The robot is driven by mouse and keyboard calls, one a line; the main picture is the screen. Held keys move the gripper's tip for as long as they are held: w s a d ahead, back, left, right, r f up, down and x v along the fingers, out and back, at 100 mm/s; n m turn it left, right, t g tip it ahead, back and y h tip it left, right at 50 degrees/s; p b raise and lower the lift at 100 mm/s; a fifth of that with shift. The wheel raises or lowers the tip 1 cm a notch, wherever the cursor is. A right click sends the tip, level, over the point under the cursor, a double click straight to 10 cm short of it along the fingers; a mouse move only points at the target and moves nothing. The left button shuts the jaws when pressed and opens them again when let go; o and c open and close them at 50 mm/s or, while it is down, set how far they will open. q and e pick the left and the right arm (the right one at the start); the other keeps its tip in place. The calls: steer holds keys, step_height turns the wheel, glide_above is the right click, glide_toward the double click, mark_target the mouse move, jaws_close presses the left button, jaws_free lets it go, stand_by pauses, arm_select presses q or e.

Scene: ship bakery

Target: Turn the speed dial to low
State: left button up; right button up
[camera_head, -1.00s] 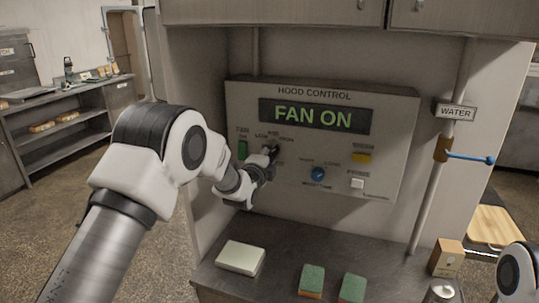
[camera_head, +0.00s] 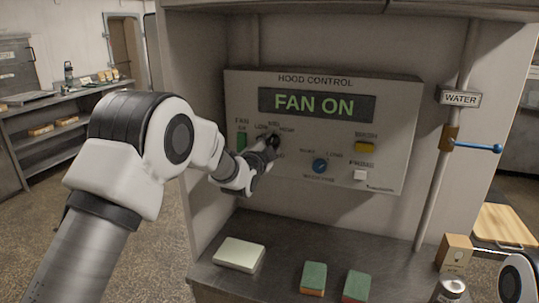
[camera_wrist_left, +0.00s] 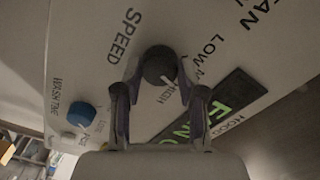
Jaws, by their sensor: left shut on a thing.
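The speed dial (camera_wrist_left: 158,65) is a dark round knob on the hood control panel (camera_head: 393,110). In the left wrist view it sits among the words SPEED, LOW and HIGH. A pale mark shows on its lower right side, toward the HIGH label; its exact setting is hard to read. My left gripper (camera_head: 271,145) is at the dial, its fingers on either side of the knob (camera_wrist_left: 162,80) and shut on it. In the head view the gripper hides much of the dial. My right gripper is not in view; only part of my right arm shows at the lower right.
The display (camera_head: 316,103) reads FAN ON. A green fan switch (camera_head: 241,141), blue wash-time knob (camera_head: 320,166), yellow button (camera_head: 365,147) and white button (camera_head: 359,175) are nearby. Below, the counter (camera_head: 285,262) holds a pale block (camera_head: 240,254) and sponges (camera_head: 314,277).

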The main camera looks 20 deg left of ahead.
arm_select(q)
steer(key=shift+n+b, duration=3.15)
steer(key=shift+n, duration=2.85)
steer(key=o, duration=1.2)
steer(key=shift+c, duration=0.2)
steer(key=s, duration=1.2)
steer(key=shift+a, duration=0.2)
steer(key=shift+f, duration=0.1)
